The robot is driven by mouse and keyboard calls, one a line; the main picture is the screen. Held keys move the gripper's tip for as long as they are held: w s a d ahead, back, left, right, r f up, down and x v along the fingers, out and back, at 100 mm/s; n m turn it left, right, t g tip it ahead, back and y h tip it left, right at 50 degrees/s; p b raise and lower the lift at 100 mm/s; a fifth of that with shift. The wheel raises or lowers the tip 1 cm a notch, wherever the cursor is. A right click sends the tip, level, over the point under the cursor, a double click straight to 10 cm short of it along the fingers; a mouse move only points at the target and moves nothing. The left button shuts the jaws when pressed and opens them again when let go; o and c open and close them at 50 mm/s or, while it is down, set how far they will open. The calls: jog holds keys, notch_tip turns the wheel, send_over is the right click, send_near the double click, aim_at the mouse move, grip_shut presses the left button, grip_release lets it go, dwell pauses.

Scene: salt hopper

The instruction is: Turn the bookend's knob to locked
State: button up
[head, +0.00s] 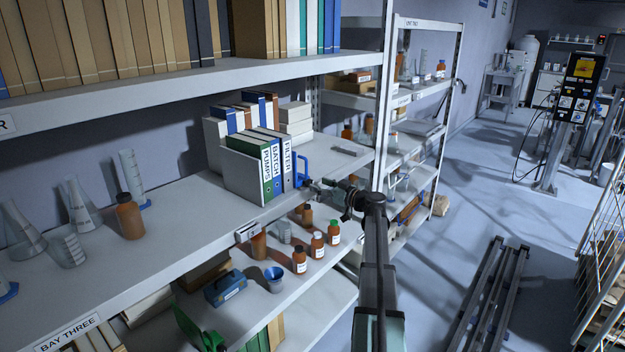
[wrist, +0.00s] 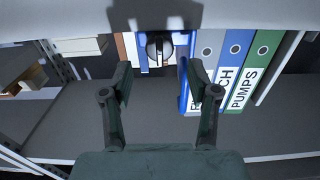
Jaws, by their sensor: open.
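The blue bookend (head: 304,163) stands on the middle shelf against the right end of a row of binders. In the wrist view its blue parts (wrist: 183,90) show beside the FILTER binder. A dark round knob (wrist: 158,46) faces the wrist camera, with a pale bar across it. My gripper (head: 309,184) is in front of the bookend. In the wrist view my gripper (wrist: 160,75) is open and empty, its two fingers apart on either side below the knob. The knob lies just beyond the fingertips; I cannot tell any touch. I cannot read the knob's setting.
The binders (head: 265,168) PUMPS, BATCH and FILTER stand left of the bookend. A brown bottle (head: 129,216) and glassware stand further left. Several brown bottles (head: 317,245) stand on the shelf below. Shelf right of the bookend is mostly clear. A shelf upright (head: 383,95) stands right.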

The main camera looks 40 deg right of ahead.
aim_at(312, 182)
jog(key=shift+p+x, duration=0.5)
jog(key=shift+x, duration=1.6)
grip_shut()
jog(key=shift+f, duration=0.1)
